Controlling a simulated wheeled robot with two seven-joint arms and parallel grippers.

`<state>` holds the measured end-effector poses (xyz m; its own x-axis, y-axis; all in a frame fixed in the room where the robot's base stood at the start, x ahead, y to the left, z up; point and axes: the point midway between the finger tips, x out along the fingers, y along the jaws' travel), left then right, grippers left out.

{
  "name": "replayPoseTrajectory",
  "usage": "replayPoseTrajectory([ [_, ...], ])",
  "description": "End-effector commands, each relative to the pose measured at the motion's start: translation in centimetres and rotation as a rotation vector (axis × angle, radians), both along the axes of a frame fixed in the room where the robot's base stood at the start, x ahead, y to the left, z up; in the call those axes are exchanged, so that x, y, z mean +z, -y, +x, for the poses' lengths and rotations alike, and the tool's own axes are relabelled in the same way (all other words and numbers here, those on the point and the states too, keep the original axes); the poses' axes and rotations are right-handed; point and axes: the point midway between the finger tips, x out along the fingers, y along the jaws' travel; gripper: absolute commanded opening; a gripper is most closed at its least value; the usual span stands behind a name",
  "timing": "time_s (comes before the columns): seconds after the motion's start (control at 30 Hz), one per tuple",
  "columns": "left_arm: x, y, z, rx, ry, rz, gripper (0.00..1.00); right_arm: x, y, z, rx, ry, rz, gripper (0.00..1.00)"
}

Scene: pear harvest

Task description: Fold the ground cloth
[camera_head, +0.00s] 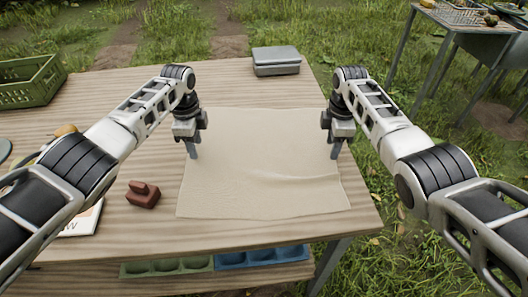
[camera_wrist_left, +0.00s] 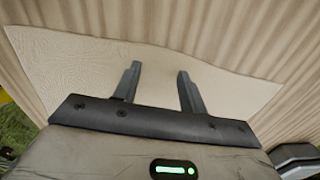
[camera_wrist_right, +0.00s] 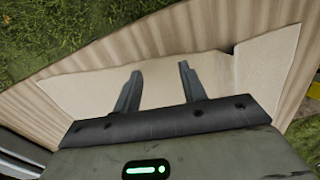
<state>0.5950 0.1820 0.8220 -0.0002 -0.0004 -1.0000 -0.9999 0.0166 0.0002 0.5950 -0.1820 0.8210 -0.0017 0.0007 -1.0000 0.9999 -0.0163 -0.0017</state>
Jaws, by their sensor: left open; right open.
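The beige ground cloth (camera_head: 262,165) lies spread out on the wooden table, with a few soft wrinkles toward its near right part. It also shows in the left wrist view (camera_wrist_left: 85,55) and the right wrist view (camera_wrist_right: 85,82). My left gripper (camera_head: 193,152) points down over the cloth's left edge; its fingers are apart and empty in the left wrist view (camera_wrist_left: 158,80). My right gripper (camera_head: 336,150) points down over the cloth's right edge; its fingers are apart and empty in the right wrist view (camera_wrist_right: 160,78). Whether the fingertips touch the cloth I cannot tell.
The wooden table (camera_head: 110,235) carries a reddish-brown block-like object (camera_head: 143,194) left of the cloth, a grey lidded box (camera_head: 275,61) at the back and a green crate (camera_head: 30,82) at the far left. Green (camera_head: 166,267) and blue (camera_head: 262,256) trays sit below the front edge.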

Motion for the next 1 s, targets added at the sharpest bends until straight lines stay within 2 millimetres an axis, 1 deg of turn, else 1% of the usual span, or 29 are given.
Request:
replayPoseTrajectory([
  [0.1,-0.6,0.0,0.0,0.0,0.0,0.0,0.42,-0.6,0.0,0.0,0.001,0.0,-0.001,0.42],
  [0.4,-0.7,0.0,0.0,0.0,0.001,0.0,0.42,-0.7,0.0,0.0,0.001,0.002,-0.001,0.42],
  [0.53,-1.3,0.0,0.0,0.0,0.0,0.0,0.42,-1.3,0.0,0.0,0.0,0.001,-0.001,0.42],
  [0.6,-1.0,0.0,0.0,0.0,0.001,0.0,0.42,-1.0,0.0,0.0,0.0,0.001,-0.001,0.42],
  [0.87,-1.2,0.0,0.0,0.0,0.0,0.001,0.42,-1.1,0.0,0.0,0.0,0.0,-0.001,0.42],
  [0.9,-1.2,0.0,0.0,0.001,0.0,0.001,0.41,-1.1,0.0,0.0,0.0,0.0,-0.001,0.4],
  [1.0,-1.2,0.0,0.0,0.001,0.0,0.001,0.27,-1.2,0.0,0.0,0.0,0.0,-0.001,0.27],
])
